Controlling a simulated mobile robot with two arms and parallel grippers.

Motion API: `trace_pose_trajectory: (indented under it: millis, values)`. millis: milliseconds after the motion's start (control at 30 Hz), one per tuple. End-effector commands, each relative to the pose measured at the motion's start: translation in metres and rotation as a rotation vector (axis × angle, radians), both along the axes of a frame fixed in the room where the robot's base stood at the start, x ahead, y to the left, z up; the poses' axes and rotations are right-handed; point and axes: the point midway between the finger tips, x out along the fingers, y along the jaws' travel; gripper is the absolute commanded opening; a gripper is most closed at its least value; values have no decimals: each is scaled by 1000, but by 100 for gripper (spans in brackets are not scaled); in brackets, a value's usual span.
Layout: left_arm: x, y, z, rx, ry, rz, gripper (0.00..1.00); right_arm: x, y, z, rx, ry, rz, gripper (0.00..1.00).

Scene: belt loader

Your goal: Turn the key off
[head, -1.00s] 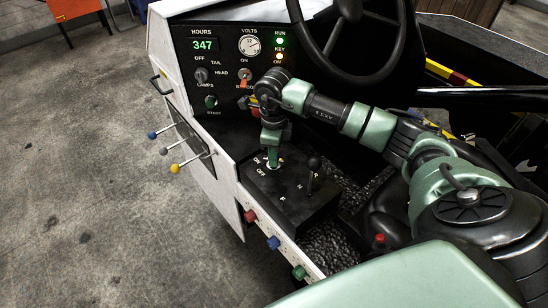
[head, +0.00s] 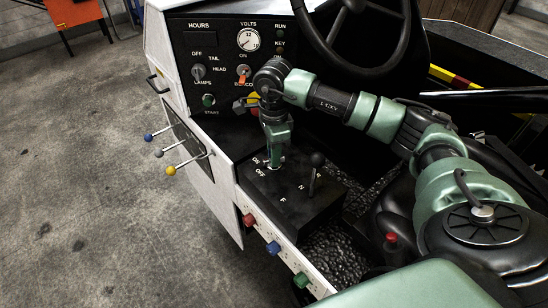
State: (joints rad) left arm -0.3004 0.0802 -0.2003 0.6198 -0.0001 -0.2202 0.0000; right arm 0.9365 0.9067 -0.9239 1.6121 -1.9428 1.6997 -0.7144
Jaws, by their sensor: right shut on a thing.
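The black control box (head: 285,207) beside the seat has ON and OFF marks (head: 260,168) on its top near the key. My right gripper (head: 273,162) points down at these marks and is shut on the key, which its fingers mostly hide. I cannot make out the key's angle. On the dash panel (head: 228,62) the hours display (head: 202,39) is blank. The RUN lamp (head: 280,34) and the KEY lamp (head: 279,50) are dark. My left gripper is not in view.
A black lever (head: 316,170) with N and F marks stands on the box just right of my gripper. The steering wheel (head: 352,35) is above my forearm. Coloured levers (head: 172,170) stick out at left. Open concrete floor lies left.

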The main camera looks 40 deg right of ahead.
Motion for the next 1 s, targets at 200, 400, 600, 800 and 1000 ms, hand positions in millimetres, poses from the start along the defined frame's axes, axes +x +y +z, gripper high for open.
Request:
trace_pose_trajectory:
  millis: [200, 400, 600, 800, 1000]
  values:
    - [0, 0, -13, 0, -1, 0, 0, 0, 0, -2, -1, -2, 109, 0]
    - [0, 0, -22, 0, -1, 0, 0, 0, 1, -2, 1, -2, 206, 0]
    - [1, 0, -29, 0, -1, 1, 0, 1, 1, -1, 0, -2, 288, 0]
    - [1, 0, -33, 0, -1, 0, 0, 0, 1, -1, 2, -1, 346, 0]
    - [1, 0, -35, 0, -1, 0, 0, 0, 1, 0, 2, -1, 380, 0]
